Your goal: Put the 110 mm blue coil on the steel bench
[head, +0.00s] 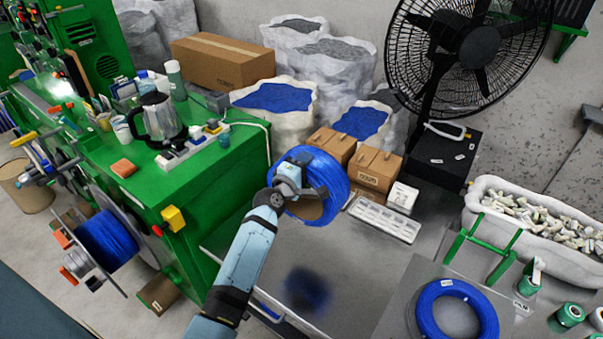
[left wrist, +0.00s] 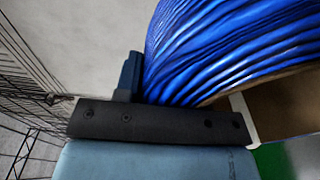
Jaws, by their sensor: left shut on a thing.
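A blue coil (head: 332,183) of wound cable hangs in the air above the steel bench (head: 350,270), tilted with its opening towards me. My left gripper (head: 293,180) is shut on the coil's left side. In the left wrist view the blue windings (left wrist: 225,50) fill the upper right, beside one dark finger; the other finger is hidden. A dark blurred shadow lies on the bench below the coil. A second blue coil (head: 427,312) lies flat on a grey plate at the bench's right. My right gripper is not in view.
Brown boxes (head: 376,169) and a white tray (head: 385,219) stand at the bench's back edge. A green machine cabinet (head: 225,180) borders it on the left. A green stand (head: 485,248) and green spools (head: 570,315) are at the right. The middle of the bench is clear.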

